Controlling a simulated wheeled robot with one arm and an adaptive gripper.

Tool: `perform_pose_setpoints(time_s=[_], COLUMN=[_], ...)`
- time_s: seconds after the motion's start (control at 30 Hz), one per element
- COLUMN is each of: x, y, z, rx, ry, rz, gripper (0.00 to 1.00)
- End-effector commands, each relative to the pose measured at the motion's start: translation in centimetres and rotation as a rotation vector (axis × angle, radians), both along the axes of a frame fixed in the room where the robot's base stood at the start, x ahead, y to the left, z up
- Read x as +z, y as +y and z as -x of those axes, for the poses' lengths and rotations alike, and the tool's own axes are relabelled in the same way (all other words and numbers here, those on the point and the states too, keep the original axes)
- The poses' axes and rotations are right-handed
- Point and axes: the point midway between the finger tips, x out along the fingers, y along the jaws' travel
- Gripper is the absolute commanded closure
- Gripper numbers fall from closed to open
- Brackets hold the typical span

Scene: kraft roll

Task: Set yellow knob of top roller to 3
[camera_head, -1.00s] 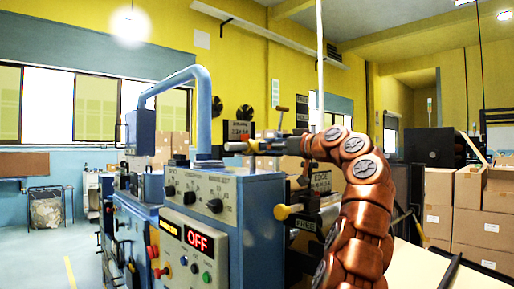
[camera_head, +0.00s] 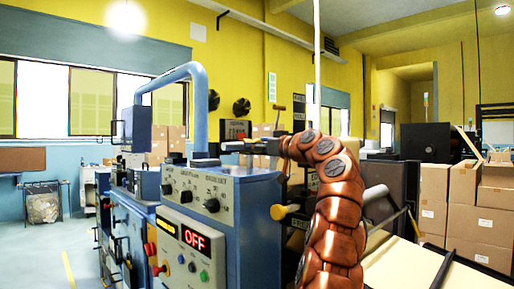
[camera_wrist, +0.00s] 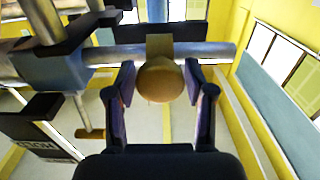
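In the wrist view a round yellow knob (camera_wrist: 160,80) sits in front of a horizontal metal roller or bar (camera_wrist: 210,51). My gripper (camera_wrist: 160,68) is open, with one finger on each side of this knob and gaps visible between fingers and knob. In the head view my gripper (camera_head: 266,147) is level above the blue machine, near a pale yellow tip (camera_head: 233,146); knob contact cannot be made out there. A second yellow knob (camera_head: 284,211) sits lower on the machine's right side. No scale number is readable at the knob.
The blue machine (camera_head: 225,200) has a dial panel, a red OFF display (camera_head: 195,240) and a bent blue pipe (camera_head: 203,100). A small tan-ended handle (camera_wrist: 90,133) hangs at left in the wrist view. Cardboard boxes (camera_head: 480,210) stand at the right.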

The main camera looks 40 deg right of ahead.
Motion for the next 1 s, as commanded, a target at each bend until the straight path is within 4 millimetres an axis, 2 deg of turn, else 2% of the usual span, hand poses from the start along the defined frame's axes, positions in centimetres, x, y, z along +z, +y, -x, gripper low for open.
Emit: perform_pose_setpoints(time_s=[0.07,0.47,0.77,1.0], x=[0.0,0.0,-0.1,-0.3], y=[0.0,0.0,0.2,1.5], z=[0.0,0.0,-0.1,-0.2], rx=[0.000,0.001,0.001,0.004], ry=[0.000,0.000,0.001,0.002], rz=[0.000,0.000,0.000,0.000], gripper=[0.58,1.00,1.00,1.00])
